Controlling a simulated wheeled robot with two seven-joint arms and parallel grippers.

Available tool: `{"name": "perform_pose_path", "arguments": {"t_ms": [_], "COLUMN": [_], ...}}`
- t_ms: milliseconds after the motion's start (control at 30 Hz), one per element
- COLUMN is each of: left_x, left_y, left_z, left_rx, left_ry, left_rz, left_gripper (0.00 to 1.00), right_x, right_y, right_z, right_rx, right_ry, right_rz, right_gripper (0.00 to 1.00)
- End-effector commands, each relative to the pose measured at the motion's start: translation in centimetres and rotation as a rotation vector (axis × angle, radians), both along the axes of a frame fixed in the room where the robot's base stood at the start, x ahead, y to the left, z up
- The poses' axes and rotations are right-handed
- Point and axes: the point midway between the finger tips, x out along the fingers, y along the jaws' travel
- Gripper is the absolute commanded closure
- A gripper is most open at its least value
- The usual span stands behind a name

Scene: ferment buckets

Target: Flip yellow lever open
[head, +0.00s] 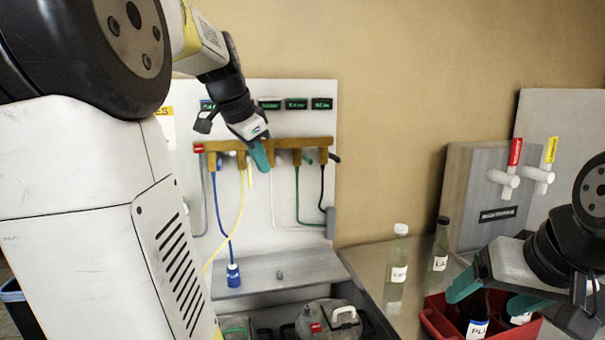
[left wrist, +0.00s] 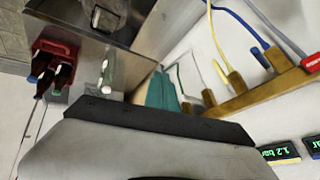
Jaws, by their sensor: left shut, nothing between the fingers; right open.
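The brass manifold (head: 225,145) on the white panel carries several valves with coloured levers and hoses. A small yellow lever (head: 249,174) hangs down from it, near the yellow hose (head: 240,215); it appears as a thin yellow strip in the left wrist view (left wrist: 220,73). My left gripper (head: 264,167) is shut and empty, its teal fingers pointing down in front of the manifold, just right of the lever. The fingers also show in the left wrist view (left wrist: 161,92); contact cannot be told. My right gripper (head: 497,296) is open above the red crate (head: 432,318), its fingers around the bottles there.
Red (head: 515,152) and yellow (head: 551,150) tap handles stand upright on the right. A clear bottle (head: 397,265) and a dark green bottle (head: 440,245) stand on the metal counter. A blue connector (head: 233,275) hangs over the ledge. Neighbouring hoses are close to my left gripper.

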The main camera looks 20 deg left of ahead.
Motion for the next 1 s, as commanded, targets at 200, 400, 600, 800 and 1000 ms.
{"name": "perform_pose_path", "arguments": {"t_ms": [200, 400, 600, 800, 1000], "left_x": [3.8, 4.7, 6.4, 8.7, 11.2], "left_y": [8.1, 9.5, 9.2, 8.7, 9.6], "left_z": [2.0, 1.7, -1.2, -4.8, -6.7], "left_rx": [0.118, 0.146, 0.144, 0.144, 0.147], "left_ry": [-0.036, -0.045, -0.042, -0.042, -0.046], "left_rz": [-0.177, -0.223, -0.222, -0.223, -0.220], "left_gripper": [1.00, 1.00, 1.00, 1.00, 1.00], "right_x": [0.0, 0.0, 0.0, 0.0, 0.0], "right_y": [0.0, 0.0, 0.0, 0.0, 0.0], "right_z": [0.0, 0.0, 0.0, 0.0, 0.0], "right_rx": [0.000, 0.000, 0.000, 0.000, 0.000], "right_ry": [0.000, 0.000, 0.000, 0.000, 0.000], "right_rz": [0.000, 0.000, 0.000, 0.000, 0.000], "right_gripper": [0.23, 0.23, 0.23, 0.23, 0.23]}}
